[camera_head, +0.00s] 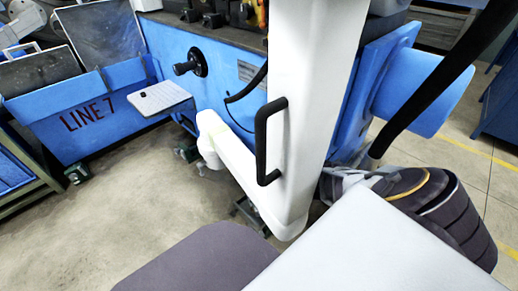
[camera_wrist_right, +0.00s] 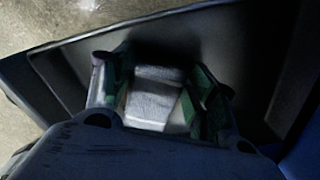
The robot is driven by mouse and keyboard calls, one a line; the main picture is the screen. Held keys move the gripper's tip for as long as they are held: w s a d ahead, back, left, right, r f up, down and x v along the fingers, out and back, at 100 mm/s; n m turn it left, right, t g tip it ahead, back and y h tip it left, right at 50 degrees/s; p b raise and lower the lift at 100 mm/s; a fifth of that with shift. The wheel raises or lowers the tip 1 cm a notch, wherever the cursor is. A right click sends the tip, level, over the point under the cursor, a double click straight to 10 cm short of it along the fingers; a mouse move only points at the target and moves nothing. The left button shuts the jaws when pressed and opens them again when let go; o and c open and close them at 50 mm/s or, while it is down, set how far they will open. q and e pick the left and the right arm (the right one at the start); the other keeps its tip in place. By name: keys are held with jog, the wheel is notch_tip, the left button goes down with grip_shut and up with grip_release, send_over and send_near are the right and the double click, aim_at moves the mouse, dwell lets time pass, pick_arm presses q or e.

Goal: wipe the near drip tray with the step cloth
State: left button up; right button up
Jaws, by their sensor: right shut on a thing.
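In the right wrist view my right gripper (camera_wrist_right: 158,98) has green-lined fingers, shut on a pale grey folded piece, which looks like the step cloth (camera_wrist_right: 155,88). The cloth is over a dark, shallow surface with a rim, which looks like the drip tray (camera_wrist_right: 66,75). Shadow hides whether the cloth touches it. Neither my right gripper, the cloth nor this tray can be made out in the head view. My left gripper is in neither view.
A blue machine marked LINE 7 (camera_head: 95,122) stands at the left and back, with a small white shelf (camera_head: 160,97) sticking out. A large white column (camera_head: 310,110) with a black handle (camera_head: 262,140) blocks the middle. Concrete floor (camera_head: 130,200) is open at lower left.

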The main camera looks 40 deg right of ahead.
jog(key=shift+w+a+r+p, duration=0.15)
jog(key=shift+w+r+p, duration=0.1)
jog(key=shift+r+p, duration=0.4)
jog(key=shift+w+a+r+p, duration=0.2)
jog(key=shift+r+p, duration=0.25)
jog(key=shift+r, duration=0.3)
jog(key=shift+w+a+r+p, duration=0.15)
jog(key=shift+w+r+p, duration=0.1)
jog(key=shift+r+p, duration=0.4)
jog(key=shift+s+r+p, duration=0.1)
jog(key=shift+r+p, duration=0.8)
jog(key=shift+r, duration=0.15)
jog(key=shift+d, duration=0.1)
jog(key=shift+s+r+p, duration=0.1)
jog(key=shift+r+p, duration=1.35)
jog(key=shift+s, duration=0.1)
jog(key=shift+s, duration=0.1)
